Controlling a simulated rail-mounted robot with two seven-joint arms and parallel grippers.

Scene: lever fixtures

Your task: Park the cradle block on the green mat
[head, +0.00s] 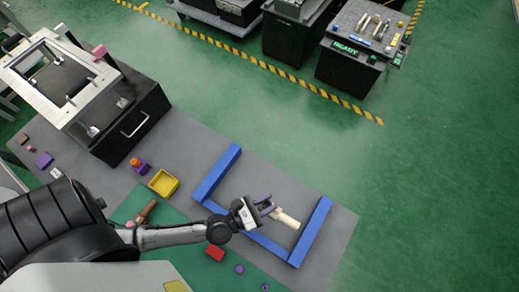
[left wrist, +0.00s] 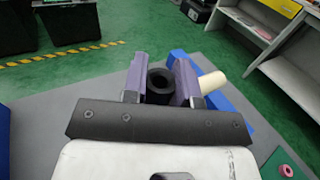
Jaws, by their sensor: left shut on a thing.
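My left gripper (head: 264,208) is above the blue U-shaped frame (head: 311,232) on the grey table. In the left wrist view its purple fingers (left wrist: 160,88) are shut on a black hollow round part (left wrist: 160,80). A cream cylinder (head: 286,218) sticks out beyond the fingers; it also shows in the left wrist view (left wrist: 212,82) just right of the right finger. I cannot tell whether it joins the black part, or which part is the cradle block. The green mat (head: 190,248) lies left of the frame, partly hidden by my arm. My right gripper is not in view.
A brown cylinder (head: 146,211) lies near the mat's upper edge. A red block (head: 215,253) is below my arm. A yellow tray (head: 163,183) and an orange-topped purple block (head: 140,166) stand left of the frame. A black box with a white frame (head: 130,118) stands at the upper left.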

